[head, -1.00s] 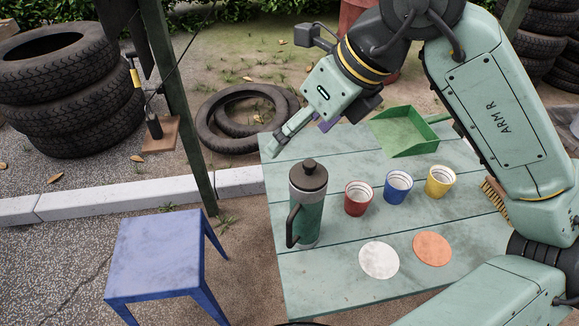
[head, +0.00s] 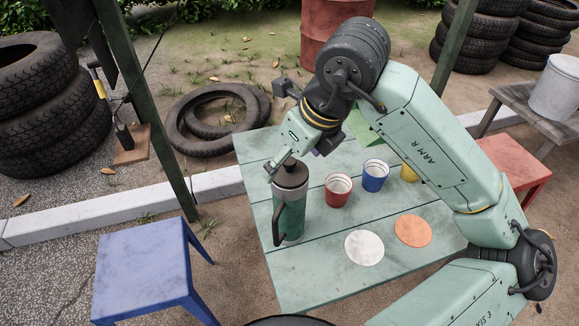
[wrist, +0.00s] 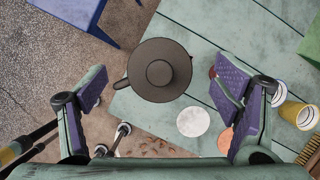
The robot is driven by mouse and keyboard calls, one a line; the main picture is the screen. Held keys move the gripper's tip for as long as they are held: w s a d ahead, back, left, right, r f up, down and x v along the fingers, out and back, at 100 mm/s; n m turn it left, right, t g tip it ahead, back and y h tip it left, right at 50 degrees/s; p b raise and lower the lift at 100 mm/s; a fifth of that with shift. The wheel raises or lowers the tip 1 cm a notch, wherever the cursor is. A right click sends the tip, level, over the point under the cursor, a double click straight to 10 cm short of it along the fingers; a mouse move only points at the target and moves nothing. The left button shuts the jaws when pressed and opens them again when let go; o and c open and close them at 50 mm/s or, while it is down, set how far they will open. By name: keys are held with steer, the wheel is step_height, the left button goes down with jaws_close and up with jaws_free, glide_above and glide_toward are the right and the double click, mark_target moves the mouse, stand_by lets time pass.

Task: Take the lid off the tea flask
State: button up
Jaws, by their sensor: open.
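The tea flask (head: 291,212) stands upright on the green plank table (head: 305,285), with a green body and a side handle facing left. Its dark lid (head: 290,174) is on top. In the wrist view the round lid (wrist: 159,70) with its central knob lies ahead of my gripper (wrist: 168,90), between the lines of the two spread fingers. My gripper (head: 282,170) is open and empty, just above and behind the lid in the head view. I cannot tell whether a finger touches the lid.
Red (head: 338,190), blue (head: 374,176) and yellow (head: 409,173) cups stand right of the flask. White (head: 364,247) and orange (head: 412,231) discs lie in front of them. A blue stool (head: 143,265) stands left of the table. The green dustpan is partly hidden by my arm.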

steer(key=shift+x, duration=0.85)
steer(key=c, duration=1.1)
